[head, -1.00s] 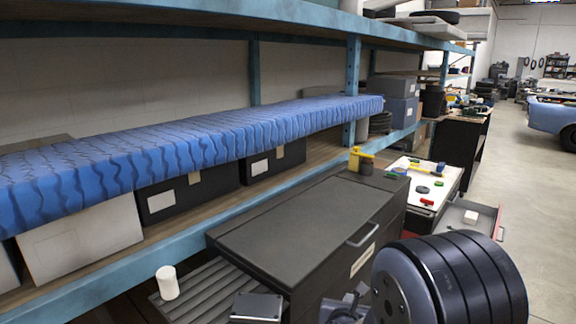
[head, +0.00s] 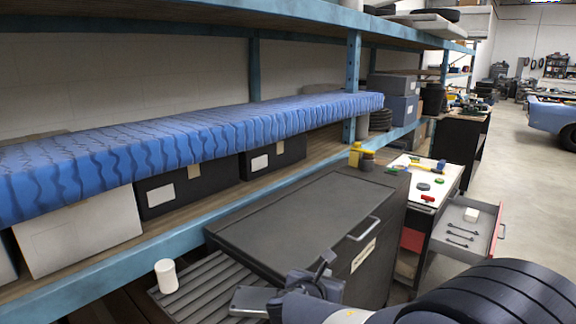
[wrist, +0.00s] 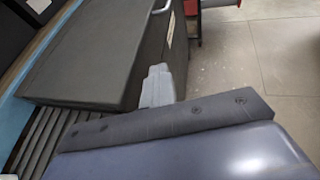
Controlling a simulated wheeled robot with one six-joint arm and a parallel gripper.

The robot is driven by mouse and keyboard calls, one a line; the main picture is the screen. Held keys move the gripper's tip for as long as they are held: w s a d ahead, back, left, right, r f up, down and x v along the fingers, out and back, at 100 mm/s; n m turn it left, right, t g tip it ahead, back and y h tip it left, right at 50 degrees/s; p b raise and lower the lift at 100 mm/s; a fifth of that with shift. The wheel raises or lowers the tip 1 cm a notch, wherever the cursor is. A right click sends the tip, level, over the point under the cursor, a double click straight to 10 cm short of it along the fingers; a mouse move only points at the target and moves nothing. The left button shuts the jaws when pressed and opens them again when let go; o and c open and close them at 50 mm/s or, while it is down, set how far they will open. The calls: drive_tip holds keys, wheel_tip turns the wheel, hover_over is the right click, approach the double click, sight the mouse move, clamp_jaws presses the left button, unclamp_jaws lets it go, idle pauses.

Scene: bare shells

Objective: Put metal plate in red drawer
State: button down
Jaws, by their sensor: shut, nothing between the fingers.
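The metal plate (head: 250,299) is a small flat grey piece at the bottom of the head view, on the ridged surface left of the dark cabinet. My gripper (head: 327,262) is just right of it and hides its right end. The gripper is shut and empty; I cannot tell whether it touches the plate. Its grey fingers also show in the wrist view (wrist: 157,86), where I cannot make out the plate. The red drawer (head: 497,238) stands pulled open at the right, with several wrenches and a white block (head: 471,214) inside.
The dark cabinet (head: 310,215) with a metal handle stands between the plate and the drawer. A white cylinder (head: 166,275) stands on the ridged surface (head: 205,285). The blue shelf (head: 185,238) runs along the left. Open floor (head: 515,190) lies at the right.

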drive_tip(key=s+a+r+m+g+h+b, duration=0.1)
drive_tip(key=s+a, duration=0.4)
drive_tip(key=s, duration=0.5)
drive_tip(key=s+a+r+m+g+h+b, duration=0.1)
drive_tip(key=s+a+b, duration=0.3)
drive_tip(key=s, duration=0.6)
drive_tip(key=shift+a+r+m+h, duration=0.35)
drive_tip(key=shift+m+h, duration=0.25)
drive_tip(key=shift+m, duration=0.1)
